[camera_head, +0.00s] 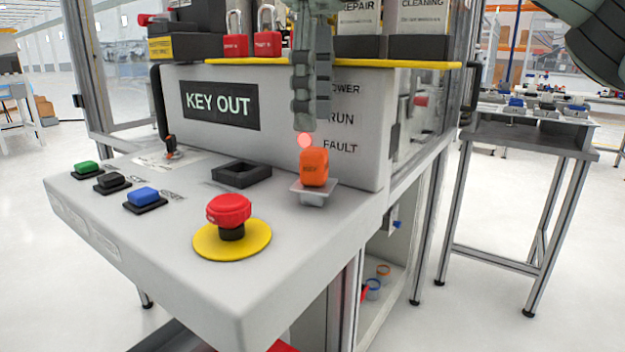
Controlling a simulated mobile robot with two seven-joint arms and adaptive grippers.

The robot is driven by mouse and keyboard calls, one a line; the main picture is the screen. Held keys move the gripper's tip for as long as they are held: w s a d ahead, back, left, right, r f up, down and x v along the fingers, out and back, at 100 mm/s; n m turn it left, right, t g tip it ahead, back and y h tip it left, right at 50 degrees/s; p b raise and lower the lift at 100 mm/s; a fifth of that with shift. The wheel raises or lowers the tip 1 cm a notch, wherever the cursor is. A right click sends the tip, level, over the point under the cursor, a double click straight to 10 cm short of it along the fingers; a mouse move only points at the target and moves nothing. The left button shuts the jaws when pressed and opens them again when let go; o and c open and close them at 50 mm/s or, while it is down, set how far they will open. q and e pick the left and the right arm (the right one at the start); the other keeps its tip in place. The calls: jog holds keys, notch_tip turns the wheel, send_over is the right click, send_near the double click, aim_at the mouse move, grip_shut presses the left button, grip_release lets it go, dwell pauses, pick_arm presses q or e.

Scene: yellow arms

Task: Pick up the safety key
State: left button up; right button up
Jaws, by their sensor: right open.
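The orange safety key (314,167) stands upright in a small pale square holder (314,193) on the right part of the sloping grey control panel. My right gripper (310,116) comes down from the top of the picture, in front of the panel's upright back face. Its grey fingers point down and are open, seen nearly edge-on. In the picture the fingertips lie just above the key, and I see no contact. The gap between the fingers is hardly visible from here. My left gripper is not in view.
A red emergency button (229,210) on a yellow disc stands in front of the key. A black square socket (241,174) lies to its left, with green, black and blue buttons farther left. A yellow-edged shelf (400,65) with red padlocks (268,44) is above. A side table (530,137) stands right.

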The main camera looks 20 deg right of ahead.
aim_at(314, 149)
jog(key=shift+f, duration=0.95)
notch_tip(314, 149, down, 5)
jog(key=shift+r+b, duration=0.1)
jog(key=shift+b, duration=0.65)
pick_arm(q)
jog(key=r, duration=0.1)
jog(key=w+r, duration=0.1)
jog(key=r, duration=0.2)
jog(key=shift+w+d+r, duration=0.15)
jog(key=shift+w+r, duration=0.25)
pick_arm(e)
jog(key=shift+c, duration=0.3)
grip_shut()
